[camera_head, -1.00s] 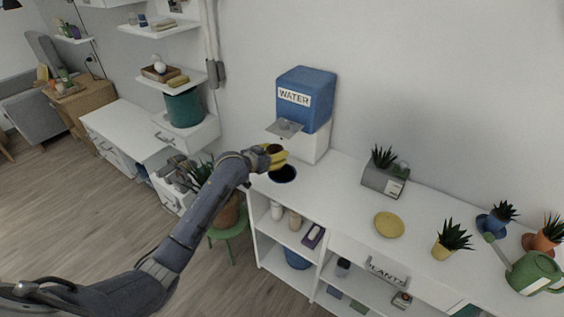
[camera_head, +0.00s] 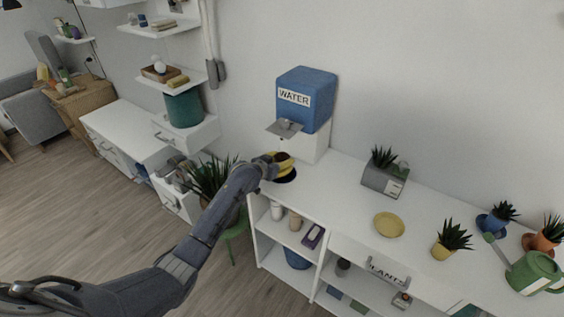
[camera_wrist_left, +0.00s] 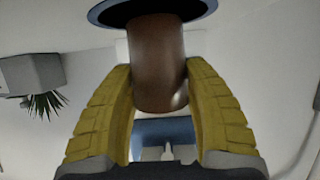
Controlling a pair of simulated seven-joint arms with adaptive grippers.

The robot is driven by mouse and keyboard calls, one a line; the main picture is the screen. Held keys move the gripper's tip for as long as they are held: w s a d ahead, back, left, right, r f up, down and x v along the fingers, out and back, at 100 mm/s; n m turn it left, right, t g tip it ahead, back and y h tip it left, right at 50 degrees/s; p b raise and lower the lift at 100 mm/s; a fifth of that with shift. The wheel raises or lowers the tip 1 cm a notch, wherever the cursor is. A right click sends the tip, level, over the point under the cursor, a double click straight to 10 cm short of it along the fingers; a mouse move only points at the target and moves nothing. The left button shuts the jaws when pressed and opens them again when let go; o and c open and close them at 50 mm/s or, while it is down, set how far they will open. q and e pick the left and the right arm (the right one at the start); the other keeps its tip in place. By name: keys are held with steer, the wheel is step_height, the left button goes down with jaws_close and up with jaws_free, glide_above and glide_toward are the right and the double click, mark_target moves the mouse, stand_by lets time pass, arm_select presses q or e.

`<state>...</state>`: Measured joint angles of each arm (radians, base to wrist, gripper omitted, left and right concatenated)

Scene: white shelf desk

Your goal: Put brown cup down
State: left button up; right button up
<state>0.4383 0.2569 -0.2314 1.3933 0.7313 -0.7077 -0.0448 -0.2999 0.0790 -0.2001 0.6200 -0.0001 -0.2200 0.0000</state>
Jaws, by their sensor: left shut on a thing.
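The brown cup (camera_wrist_left: 157,65) sits between the yellow fingers of my left gripper (camera_wrist_left: 160,110) in the left wrist view, and the fingers are shut on it. In the head view, my left gripper (camera_head: 280,163) is at the left end of the white counter, just over the dark round opening with a blue rim (camera_head: 287,177). That opening also shows in the left wrist view (camera_wrist_left: 110,12), at the cup's far end. I cannot tell whether the cup touches it. My right gripper is not in view.
The blue water dispenser (camera_head: 306,98) stands behind the gripper, with a grey tray (camera_head: 284,128) sticking out. A grey planter (camera_head: 384,177), a yellow plate (camera_head: 389,225) and a small yellow pot (camera_head: 441,251) stand further right.

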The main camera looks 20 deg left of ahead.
arm_select(q)
steer(key=shift+w+f, duration=0.1)
steer(key=shift+f, duration=0.05)
steer(key=o, duration=1.3)
steer(key=shift+c, duration=0.2)
